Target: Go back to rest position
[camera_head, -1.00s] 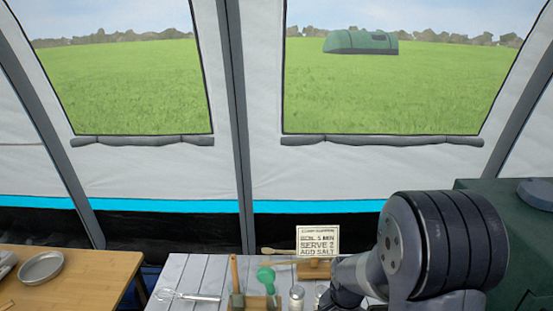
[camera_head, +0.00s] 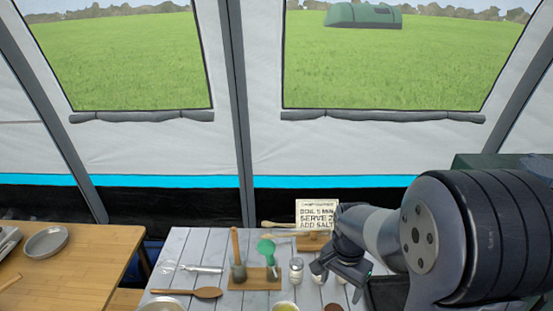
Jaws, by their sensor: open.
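My gripper (camera_head: 345,281) hangs at the end of my arm on the right, above the right part of the white slatted table (camera_head: 200,243). It is open, and I see nothing held in it. My forearm covers the right side of the table and part of what stands behind it.
On the table are a whisk (camera_head: 198,268), a wooden spoon (camera_head: 195,293), a wooden holder (camera_head: 254,279) with upright utensils, a shaker (camera_head: 296,270) and a sign (camera_head: 317,215). A green box (camera_head: 480,161) is behind my arm.

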